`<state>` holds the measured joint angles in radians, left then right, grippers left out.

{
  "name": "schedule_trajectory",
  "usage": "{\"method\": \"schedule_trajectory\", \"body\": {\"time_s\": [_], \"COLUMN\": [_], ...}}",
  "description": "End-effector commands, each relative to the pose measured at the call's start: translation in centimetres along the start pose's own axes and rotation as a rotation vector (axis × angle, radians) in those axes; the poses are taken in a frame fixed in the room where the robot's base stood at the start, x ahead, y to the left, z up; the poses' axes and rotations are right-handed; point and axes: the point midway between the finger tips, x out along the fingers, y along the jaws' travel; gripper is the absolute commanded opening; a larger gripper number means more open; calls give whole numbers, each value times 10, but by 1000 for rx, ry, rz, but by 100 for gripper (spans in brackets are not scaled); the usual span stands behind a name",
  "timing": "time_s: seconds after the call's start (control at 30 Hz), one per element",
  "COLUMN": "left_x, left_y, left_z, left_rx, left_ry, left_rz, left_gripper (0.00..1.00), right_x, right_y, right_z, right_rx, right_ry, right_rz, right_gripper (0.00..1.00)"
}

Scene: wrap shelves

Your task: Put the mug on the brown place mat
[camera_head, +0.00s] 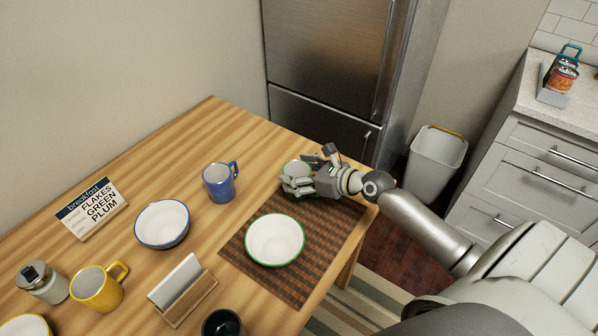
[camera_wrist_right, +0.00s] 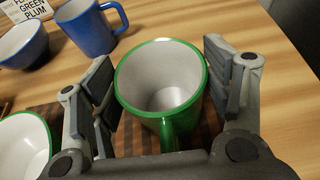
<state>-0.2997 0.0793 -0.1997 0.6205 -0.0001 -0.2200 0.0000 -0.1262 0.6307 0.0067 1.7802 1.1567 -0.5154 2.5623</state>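In the head view the mug (camera_head: 294,168) is partly hidden by my right gripper (camera_head: 298,183). The finger pads lie close along both sides of the mug; whether they press on it is unclear. The handle points toward my palm. The brown woven place mat (camera_head: 318,222) lies at the table's right edge, and the mug is at its far end. Whether the mug's base touches the mat is hidden. My left gripper is not in view.
A green-rimmed white bowl (camera_head: 275,240) sits on the mat. A blue mug (camera_head: 219,182), blue-rimmed bowl (camera_head: 162,223), yellow mug (camera_head: 97,288), jar (camera_head: 42,282), napkin holder (camera_head: 184,290) and breakfast sign (camera_head: 91,208) stand on the wooden table. The table's far part is clear.

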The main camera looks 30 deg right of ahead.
Motion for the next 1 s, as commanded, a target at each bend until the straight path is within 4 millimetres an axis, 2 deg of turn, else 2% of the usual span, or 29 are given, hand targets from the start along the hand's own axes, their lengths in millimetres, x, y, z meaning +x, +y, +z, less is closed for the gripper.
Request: {"method": "schedule_trajectory", "body": {"time_s": [0.07,0.53,0.67,1.0], "left_x": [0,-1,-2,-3], "left_y": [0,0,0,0], "left_z": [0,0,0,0], "left_rx": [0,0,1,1], "left_ry": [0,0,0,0], "left_rz": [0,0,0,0], "left_gripper": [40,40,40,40], "right_x": [0,-6,-21,-76], "right_y": [0,0,0,0], "right_z": [0,2,2,1], "right_rx": [0,2,1,1], "right_ry": [0,2,2,3], "right_rz": [0,0,0,1], "right_gripper": [87,87,87,87]}}
